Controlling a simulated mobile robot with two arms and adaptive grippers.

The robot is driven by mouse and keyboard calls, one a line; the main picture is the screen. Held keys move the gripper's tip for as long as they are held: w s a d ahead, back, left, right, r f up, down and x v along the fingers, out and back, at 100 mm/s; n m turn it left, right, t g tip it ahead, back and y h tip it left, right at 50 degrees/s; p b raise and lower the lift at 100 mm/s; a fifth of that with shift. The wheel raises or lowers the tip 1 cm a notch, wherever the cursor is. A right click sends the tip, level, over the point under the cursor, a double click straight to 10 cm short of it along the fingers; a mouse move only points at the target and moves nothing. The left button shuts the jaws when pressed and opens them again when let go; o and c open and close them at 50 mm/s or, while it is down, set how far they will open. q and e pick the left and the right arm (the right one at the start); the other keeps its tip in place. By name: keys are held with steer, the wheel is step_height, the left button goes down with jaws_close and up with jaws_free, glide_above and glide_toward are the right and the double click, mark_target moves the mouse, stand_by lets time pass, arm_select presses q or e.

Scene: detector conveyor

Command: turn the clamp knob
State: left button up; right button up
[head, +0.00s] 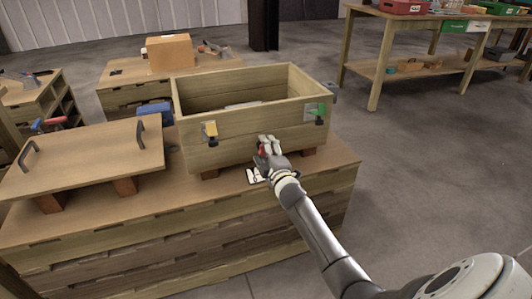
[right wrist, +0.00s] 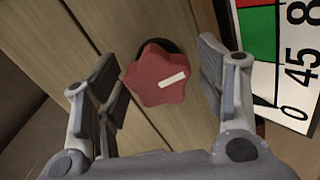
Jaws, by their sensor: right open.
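The clamp knob (right wrist: 157,80) is a red, star-shaped knob with a white bar mark, on the wooden front of the box (head: 240,155). The bar points right and slightly up in the right wrist view. In the head view the knob (head: 262,150) is mostly hidden by my right gripper (head: 268,147). In the right wrist view my right gripper (right wrist: 162,72) is open, one finger on each side of the knob, with gaps showing. A dial card (right wrist: 287,70) with green, red and white areas and numbers lies at the right. My left gripper does not show.
The box stands on blocks on a wooden workbench (head: 180,235). Its front bears a yellow clamp (head: 210,131) and a green clamp (head: 320,114). A wooden lid with two handles (head: 85,155) rests at the left. A white card (head: 254,176) lies below the gripper.

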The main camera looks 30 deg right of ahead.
steer(key=shift+s, duration=0.15)
steer(key=v, duration=1.1)
steer(key=shift+s, duration=0.35)
stand_by(0.5)
